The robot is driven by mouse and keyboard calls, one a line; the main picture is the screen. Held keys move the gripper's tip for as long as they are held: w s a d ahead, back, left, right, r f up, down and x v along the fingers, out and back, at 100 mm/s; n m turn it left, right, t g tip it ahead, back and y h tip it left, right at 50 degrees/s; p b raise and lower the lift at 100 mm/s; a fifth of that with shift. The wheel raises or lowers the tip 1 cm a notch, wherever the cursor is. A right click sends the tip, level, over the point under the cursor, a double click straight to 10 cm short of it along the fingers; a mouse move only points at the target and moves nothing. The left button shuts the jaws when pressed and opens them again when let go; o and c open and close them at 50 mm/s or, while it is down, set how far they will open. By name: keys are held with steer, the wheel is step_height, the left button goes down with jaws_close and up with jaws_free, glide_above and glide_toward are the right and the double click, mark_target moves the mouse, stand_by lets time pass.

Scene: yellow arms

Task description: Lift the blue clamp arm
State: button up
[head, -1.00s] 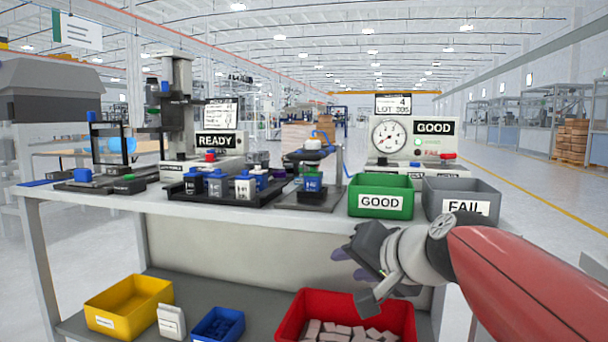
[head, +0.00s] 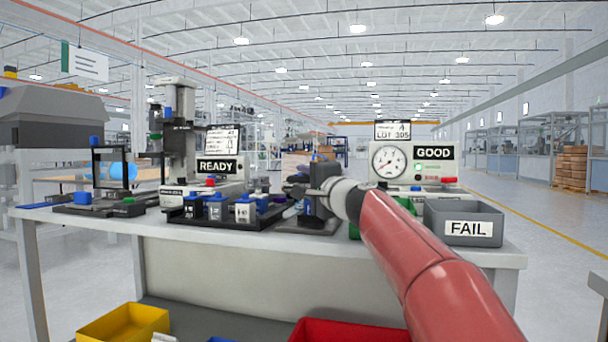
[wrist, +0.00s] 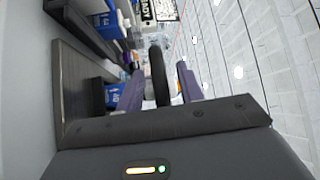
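My gripper (head: 303,190) is at the clamp station on the bench and hides most of it in the head view. In the wrist view my gripper (wrist: 158,92) has its two purplish fingers apart. A dark, rounded bar (wrist: 158,75) shows between them, with gaps on both sides; I cannot tell whether it is part of the clamp arm. A blue block with a white label (wrist: 113,95) sits in the station beside the left finger. No blue clamp arm can be clearly made out in either current view.
A black tray (head: 225,220) with several labelled bottles stands left of my gripper. The gauge box (head: 405,165) is behind to the right. The grey FAIL bin (head: 463,224) is at the right; my arm mostly covers the green bin (head: 354,231). Red (head: 345,332) and yellow (head: 120,325) bins sit below.

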steer(key=shift+w+a, duration=0.35)
steer(key=shift+w, duration=0.05)
steer(key=shift+c, duration=0.4)
jaws_close()
steer(key=shift+r, duration=0.1)
